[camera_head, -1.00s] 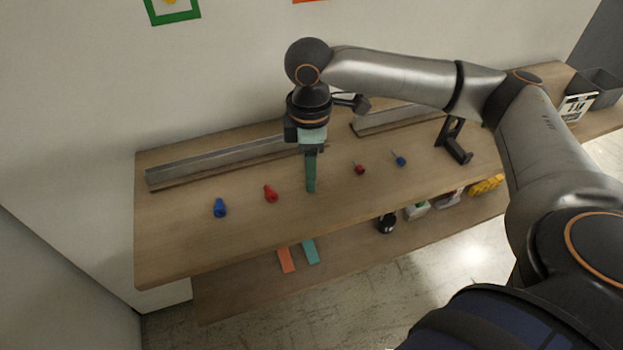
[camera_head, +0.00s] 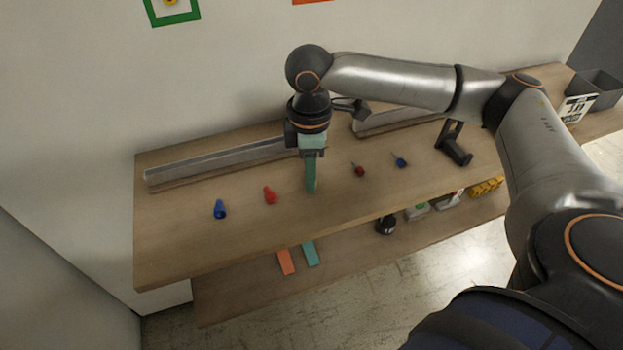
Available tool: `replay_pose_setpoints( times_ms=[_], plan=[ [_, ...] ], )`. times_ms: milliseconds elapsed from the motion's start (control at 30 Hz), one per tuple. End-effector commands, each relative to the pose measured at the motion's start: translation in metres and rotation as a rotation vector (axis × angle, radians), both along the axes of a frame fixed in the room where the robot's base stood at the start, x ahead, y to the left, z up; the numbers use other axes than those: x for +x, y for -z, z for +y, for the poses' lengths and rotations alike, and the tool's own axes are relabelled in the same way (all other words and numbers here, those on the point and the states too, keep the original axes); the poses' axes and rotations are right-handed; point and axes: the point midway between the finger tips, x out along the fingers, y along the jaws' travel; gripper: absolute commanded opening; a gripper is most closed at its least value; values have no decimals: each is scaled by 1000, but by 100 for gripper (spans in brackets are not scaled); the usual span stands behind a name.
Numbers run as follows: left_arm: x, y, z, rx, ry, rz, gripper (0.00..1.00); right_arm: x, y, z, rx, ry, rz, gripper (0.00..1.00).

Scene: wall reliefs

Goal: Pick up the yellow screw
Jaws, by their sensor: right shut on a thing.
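My right gripper (camera_head: 311,190) points straight down over the wooden shelf (camera_head: 240,225), with its green fingertips at or just above the board. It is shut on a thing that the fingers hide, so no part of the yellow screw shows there. The gripper stands in the gap of a row. To its left are a blue piece (camera_head: 220,209) and a red piece (camera_head: 270,195). To its right are a small red screw (camera_head: 359,170) and a small blue screw (camera_head: 400,161). My left gripper is out of view.
A grey metal rail (camera_head: 215,164) lies along the wall behind. A black stand (camera_head: 454,145) is at the right, and a grey bin (camera_head: 594,90) farther right. A lower shelf (camera_head: 230,305) holds orange and teal strips. The upper shelf's front is clear.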

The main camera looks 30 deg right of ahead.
Motion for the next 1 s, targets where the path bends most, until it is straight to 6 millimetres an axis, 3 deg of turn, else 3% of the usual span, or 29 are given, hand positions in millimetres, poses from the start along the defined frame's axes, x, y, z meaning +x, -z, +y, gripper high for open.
replay_pose_setpoints(
  times_ms=[333,533,800,1000],
  plan=[
    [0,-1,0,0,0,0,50,0,-6,0,0,0,-1,0],
    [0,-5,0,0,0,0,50,1,-33,1,2,-1,-2,0],
    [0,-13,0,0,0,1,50,-44,-95,-26,-1,2,-5,0],
    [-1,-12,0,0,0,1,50,-87,-113,-51,-3,5,-2,0]
  ],
)
